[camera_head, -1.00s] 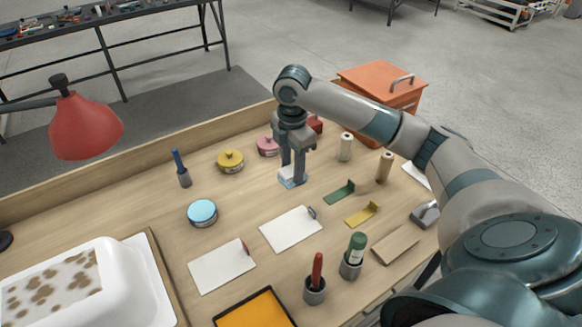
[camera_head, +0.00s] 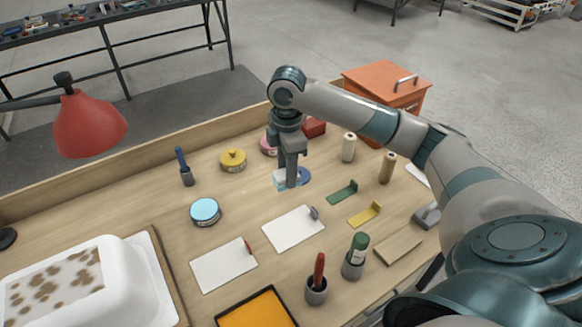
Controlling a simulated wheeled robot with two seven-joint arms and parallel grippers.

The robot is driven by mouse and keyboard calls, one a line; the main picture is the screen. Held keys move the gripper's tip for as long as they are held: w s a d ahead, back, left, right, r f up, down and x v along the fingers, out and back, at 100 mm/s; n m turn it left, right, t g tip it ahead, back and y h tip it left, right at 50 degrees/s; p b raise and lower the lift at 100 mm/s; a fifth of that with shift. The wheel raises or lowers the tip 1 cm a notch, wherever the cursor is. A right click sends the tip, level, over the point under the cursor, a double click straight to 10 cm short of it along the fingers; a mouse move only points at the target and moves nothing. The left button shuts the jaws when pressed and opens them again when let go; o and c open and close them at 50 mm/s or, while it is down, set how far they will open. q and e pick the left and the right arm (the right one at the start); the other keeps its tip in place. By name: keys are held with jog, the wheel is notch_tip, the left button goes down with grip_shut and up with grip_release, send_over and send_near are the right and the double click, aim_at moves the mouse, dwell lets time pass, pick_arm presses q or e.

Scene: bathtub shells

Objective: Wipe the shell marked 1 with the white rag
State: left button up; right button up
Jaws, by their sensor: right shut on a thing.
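A white bathtub shell (camera_head: 125,284) lies at the lower left. Its upper face has a patch of brown stains (camera_head: 52,286). No number can be read on it. My right gripper (camera_head: 290,183) points down over the back middle of the bench. It is shut on a small white, pale-blue-tinged folded piece (camera_head: 279,180), which looks like the white rag. The fingers partly hide it. A blue round piece (camera_head: 305,176) shows just right of the fingers. My left gripper is not in view.
White sheets (camera_head: 292,229) and an orange tray (camera_head: 257,309) lie in front. A red lamp (camera_head: 88,124) overhangs the left. Bare wood lies around the tins.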

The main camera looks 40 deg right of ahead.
jog(key=s+a+r+m, duration=0.4)
jog(key=s+a+m, duration=0.6)
jog(key=a+m, duration=0.4)
jog(key=shift+a+m, duration=0.4)
jog(key=shift+m, duration=0.2)
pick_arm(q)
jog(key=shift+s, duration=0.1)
pick_arm(e)
jog(key=shift+f, duration=0.1)
